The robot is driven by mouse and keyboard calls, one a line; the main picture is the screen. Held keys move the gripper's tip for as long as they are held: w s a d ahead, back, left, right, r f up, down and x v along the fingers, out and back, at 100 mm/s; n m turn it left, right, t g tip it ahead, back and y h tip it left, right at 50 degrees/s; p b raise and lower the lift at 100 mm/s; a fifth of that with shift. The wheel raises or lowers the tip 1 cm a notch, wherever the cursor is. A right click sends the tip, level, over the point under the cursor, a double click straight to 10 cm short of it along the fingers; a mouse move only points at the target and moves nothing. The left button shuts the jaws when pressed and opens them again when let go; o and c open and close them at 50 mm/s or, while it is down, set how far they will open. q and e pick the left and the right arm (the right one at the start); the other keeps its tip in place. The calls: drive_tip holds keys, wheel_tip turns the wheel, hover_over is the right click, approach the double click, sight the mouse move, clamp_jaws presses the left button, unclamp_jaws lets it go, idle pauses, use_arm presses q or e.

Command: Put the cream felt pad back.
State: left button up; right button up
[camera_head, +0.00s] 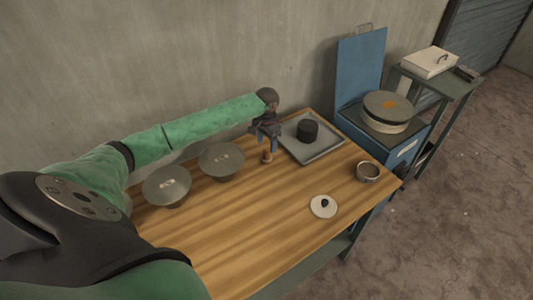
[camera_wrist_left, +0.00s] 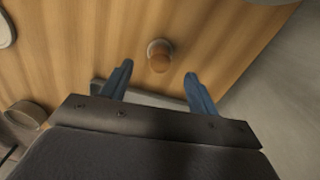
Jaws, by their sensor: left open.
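A round cream disc with a dark knob (camera_head: 323,206), which looks like the felt pad, lies flat near the table's front right. A pale edge at the upper left of the left wrist view (camera_wrist_left: 5,28) seems to be the same disc. A small upright wooden knob on a greyish base (camera_head: 267,157) stands left of the tray. My left gripper (camera_head: 270,145) is open and points down over this knob, far from the cream disc. In the left wrist view the knob (camera_wrist_left: 159,55) shows between and just beyond the fingertips; I cannot tell whether they touch it. My right gripper is not in view.
A grey tray (camera_head: 301,153) holds a dark cylinder (camera_head: 307,131). Two grey discs on stands (camera_head: 167,185) (camera_head: 221,160) are at the left. A small bowl (camera_head: 368,172) sits near the right edge. A blue machine (camera_head: 361,69) stands beyond. The table's front middle is clear.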

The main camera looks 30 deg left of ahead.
sight(267, 150)
use_arm(q)
wheel_tip(267, 150, up, 5)
drive_tip(key=shift+f+b, duration=0.1)
drive_tip(key=shift+b, duration=0.45)
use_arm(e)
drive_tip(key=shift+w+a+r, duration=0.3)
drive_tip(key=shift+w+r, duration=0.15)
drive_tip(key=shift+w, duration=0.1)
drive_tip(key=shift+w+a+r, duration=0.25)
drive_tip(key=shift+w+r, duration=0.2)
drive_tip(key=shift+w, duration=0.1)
use_arm(q)
drive_tip(key=shift+r, duration=0.2)
